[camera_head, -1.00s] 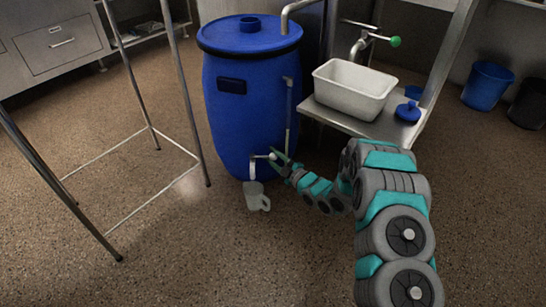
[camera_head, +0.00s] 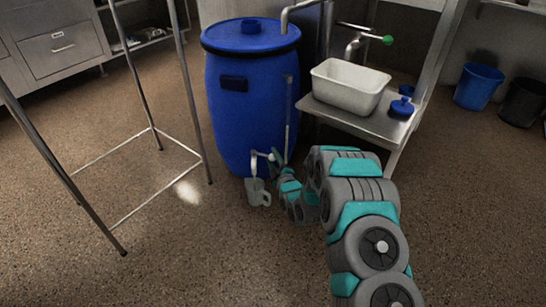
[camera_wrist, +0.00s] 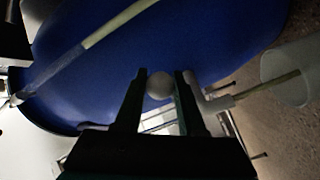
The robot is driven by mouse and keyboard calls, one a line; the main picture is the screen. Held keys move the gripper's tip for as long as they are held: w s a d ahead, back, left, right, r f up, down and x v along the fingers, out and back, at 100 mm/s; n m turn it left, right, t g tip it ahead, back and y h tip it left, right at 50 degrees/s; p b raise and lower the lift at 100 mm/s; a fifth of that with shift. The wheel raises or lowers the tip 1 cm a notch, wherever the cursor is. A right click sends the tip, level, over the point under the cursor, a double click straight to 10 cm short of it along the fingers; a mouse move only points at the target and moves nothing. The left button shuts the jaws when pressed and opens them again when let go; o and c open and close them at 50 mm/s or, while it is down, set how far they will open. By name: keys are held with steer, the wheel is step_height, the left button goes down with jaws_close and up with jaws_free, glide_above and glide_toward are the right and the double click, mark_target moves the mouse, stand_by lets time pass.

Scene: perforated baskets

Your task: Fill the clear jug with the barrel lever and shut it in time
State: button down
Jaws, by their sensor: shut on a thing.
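The blue barrel (camera_head: 250,105) stands on the floor with its tap low on the front. My gripper (camera_head: 275,156) is at that tap. In the wrist view its two dark fingers (camera_wrist: 160,90) are shut on the lever's pale round knob (camera_wrist: 159,85). The clear jug (camera_head: 257,193) stands upright under the spout, its handle to the right. It also shows at the right of the wrist view (camera_wrist: 290,75). There a thin pale amber stream (camera_wrist: 265,87) runs from the spout (camera_wrist: 216,103) into the jug's mouth. The level in the jug is not clear.
A sight tube (camera_head: 288,110) runs up the barrel's side. A bare metal frame (camera_head: 190,95) stands left. Floor in front of the jug is clear.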

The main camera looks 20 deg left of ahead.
steer(key=shift+s+a, duration=0.15)
steer(key=shift+s, duration=0.05)
steer(key=c, duration=0.5)
jaws_free()
steer(key=p+v, duration=0.1)
steer(key=v, duration=0.7)
